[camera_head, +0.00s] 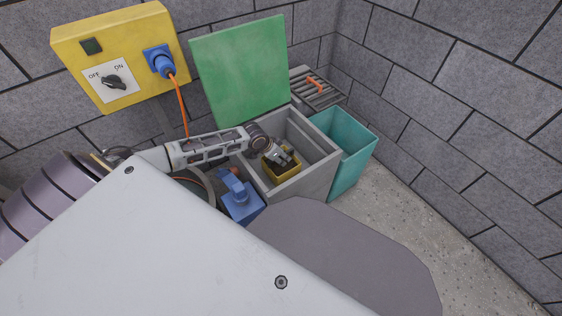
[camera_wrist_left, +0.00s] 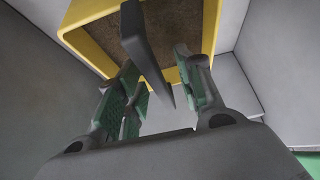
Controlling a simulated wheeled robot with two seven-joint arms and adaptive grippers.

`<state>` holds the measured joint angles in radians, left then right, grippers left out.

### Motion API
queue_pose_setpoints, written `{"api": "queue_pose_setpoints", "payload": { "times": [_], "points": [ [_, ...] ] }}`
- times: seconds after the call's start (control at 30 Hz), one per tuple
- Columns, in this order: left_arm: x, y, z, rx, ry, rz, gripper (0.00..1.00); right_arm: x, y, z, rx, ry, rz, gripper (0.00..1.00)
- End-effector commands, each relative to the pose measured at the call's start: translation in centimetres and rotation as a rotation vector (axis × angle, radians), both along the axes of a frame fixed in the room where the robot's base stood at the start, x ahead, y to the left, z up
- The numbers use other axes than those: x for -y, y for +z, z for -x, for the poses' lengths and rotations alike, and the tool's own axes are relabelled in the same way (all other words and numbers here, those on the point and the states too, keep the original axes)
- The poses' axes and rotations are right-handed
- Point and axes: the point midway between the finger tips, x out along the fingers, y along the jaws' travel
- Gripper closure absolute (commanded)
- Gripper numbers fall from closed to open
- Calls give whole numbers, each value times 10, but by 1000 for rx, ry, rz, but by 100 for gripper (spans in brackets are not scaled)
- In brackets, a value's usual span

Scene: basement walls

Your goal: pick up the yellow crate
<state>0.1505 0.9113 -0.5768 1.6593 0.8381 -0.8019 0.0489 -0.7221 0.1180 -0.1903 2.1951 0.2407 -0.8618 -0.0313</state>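The yellow crate (camera_head: 284,177) sits inside the open grey box (camera_head: 322,172). It is small and has a brown interior. My left gripper (camera_head: 283,157) reaches into the box from the left, right over the crate, and hides part of it. In the left wrist view the crate's yellow rim (camera_wrist_left: 88,12) is at the top, just beyond the fingertips. My left gripper (camera_wrist_left: 160,90) there is open, with green-padded fingers spread apart. A dark bar (camera_wrist_left: 150,55), perhaps a handle, lies between the fingers; I cannot tell if they touch it. My right gripper is not in view.
The box's green lid (camera_head: 240,70) stands open behind. A teal bin (camera_head: 352,160) adjoins the box at right. A blue container (camera_head: 240,203) stands at left, below my arm. A yellow switch panel (camera_head: 120,55) is on the wall. Floor is clear at right.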

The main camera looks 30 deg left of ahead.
Motion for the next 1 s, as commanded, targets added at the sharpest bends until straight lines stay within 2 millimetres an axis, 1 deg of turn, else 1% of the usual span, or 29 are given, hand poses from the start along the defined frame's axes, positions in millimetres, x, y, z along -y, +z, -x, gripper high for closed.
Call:
{"api": "queue_pose_setpoints", "payload": {
  "times": [0.47, 0.5, 0.57, 0.77, 0.8, 1.0],
  "points": [
    [0, -1, 0, -1, 0, 0, 63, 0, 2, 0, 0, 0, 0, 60],
    [0, -1, 0, -1, 0, 0, 65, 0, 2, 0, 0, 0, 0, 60],
    [0, -1, 0, -1, 0, 0, 72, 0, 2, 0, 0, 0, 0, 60],
    [0, -1, 0, 0, 0, 0, 98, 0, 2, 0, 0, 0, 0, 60],
    [0, -1, 0, 0, 0, 0, 100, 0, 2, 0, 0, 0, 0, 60],
    [0, -1, 0, 0, 0, 0, 100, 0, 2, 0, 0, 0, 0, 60]
  ]
}}
